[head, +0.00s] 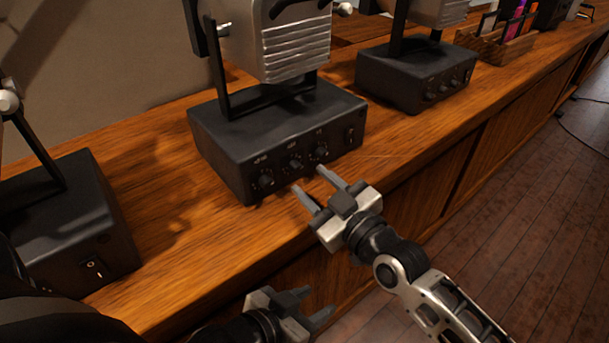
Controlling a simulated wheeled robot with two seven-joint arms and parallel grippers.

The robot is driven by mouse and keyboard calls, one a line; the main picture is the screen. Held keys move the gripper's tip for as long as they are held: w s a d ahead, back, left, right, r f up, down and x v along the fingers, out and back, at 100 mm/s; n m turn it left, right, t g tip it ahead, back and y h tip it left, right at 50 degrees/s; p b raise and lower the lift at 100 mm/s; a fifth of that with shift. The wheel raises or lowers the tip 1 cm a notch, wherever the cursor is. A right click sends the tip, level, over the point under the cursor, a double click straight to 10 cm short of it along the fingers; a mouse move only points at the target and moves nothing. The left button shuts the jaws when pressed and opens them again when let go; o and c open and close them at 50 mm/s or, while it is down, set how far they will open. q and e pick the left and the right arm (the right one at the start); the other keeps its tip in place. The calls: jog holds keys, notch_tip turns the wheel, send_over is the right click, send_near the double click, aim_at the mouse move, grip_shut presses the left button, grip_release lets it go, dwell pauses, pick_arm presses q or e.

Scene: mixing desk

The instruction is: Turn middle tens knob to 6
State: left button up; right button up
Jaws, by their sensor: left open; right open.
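The middle machine's black base box (222,146) stands on the wooden counter. Its front face has three dark knobs in a row: a left knob (266,180), a centre knob (295,162) and a right knob (321,150). The labels above them are too small to read, so I cannot tell the settings or which is marked tens. My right gripper (310,179) is open and empty, its fingertips just in front of and below the centre and right knobs, apparently not touching them. My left gripper (315,304) is open and empty, low in front of the counter edge.
A switch (349,134) sits right of the knobs. A mixer head (294,48) hangs above the box. Another base box (408,75) stands to the right and a third (60,235) to the left. A wooden rack (495,47) is farther back. Bare counter (175,215) lies left of the middle box.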

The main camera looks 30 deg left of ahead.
aim_at(299, 170)
jog(key=shift+x, duration=1.75)
grip_shut()
jog(key=shift+m+b, duration=0.3)
jog(key=shift+b, duration=0.1)
jog(key=m+b, duration=0.1)
jog(key=m, duration=0.1)
jog(key=shift+f+m, duration=0.1)
jog(key=shift+m, duration=0.2)
jog(key=shift+m+b, duration=0.35)
jog(key=shift+m, duration=1.45)
jog(key=shift+d, duration=0.1)
